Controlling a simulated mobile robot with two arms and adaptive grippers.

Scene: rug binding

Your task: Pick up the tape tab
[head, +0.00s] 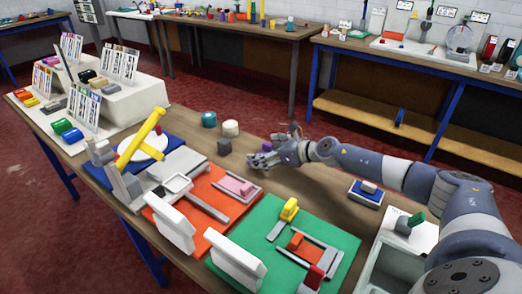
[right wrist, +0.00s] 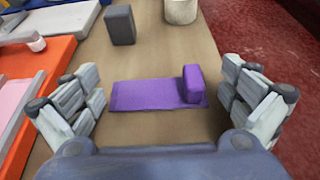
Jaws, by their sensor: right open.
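The tape tab appears to be the flat purple strip (right wrist: 145,95) with an upright purple block at its right end, lying on the brown tabletop in the right wrist view. A small part of a purple thing (head: 267,146) shows beside my gripper in the head view; the rest is hidden by the fingers. My right gripper (right wrist: 165,100) is open and empty, with its fingers apart on the left and right of the purple strip. In the head view my right gripper (head: 262,160) is low over the table's far edge. My left gripper is not in view.
A dark grey block (right wrist: 120,25) and a cream cylinder (right wrist: 181,10) stand beyond the strip. A teal roll (head: 208,119) is near them. An orange board (head: 208,190) and a green board (head: 270,262) with fixtures lie nearer. Bare tabletop surrounds the strip.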

